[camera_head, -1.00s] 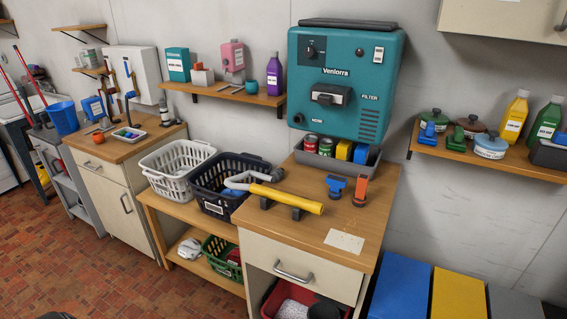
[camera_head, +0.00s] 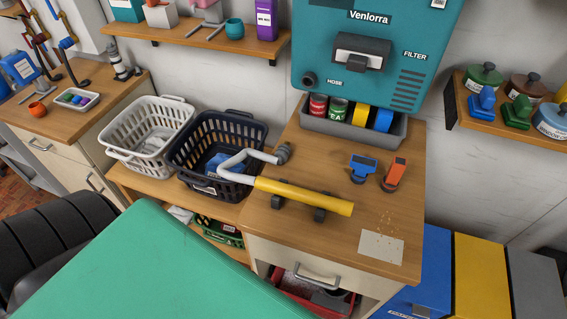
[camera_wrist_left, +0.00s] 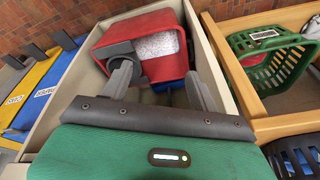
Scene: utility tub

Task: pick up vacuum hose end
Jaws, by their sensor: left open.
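The vacuum hose is a pale grey bent tube (camera_head: 232,160) with a darker grey end piece (camera_head: 283,152). The end piece rests at the left back of the wooden counter, beside the dark basket. The hose runs toward a yellow tube (camera_head: 303,196) lying on dark cradles. The wall unit (camera_head: 378,60) has a round port marked HOSE (camera_head: 309,79). My left gripper (camera_wrist_left: 158,80) is open and empty in the left wrist view, above a red bin; the hose is not seen there. In the head view, my green left arm fills the lower left. My right gripper is out of view.
A dark basket (camera_head: 258,133) and a white basket (camera_head: 115,153) stand left of the counter. A blue tool (camera_head: 361,167) and an orange tool (camera_head: 395,174) stand right of the yellow tube. A red bin (camera_wrist_left: 140,34) sits in the open cabinet below.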

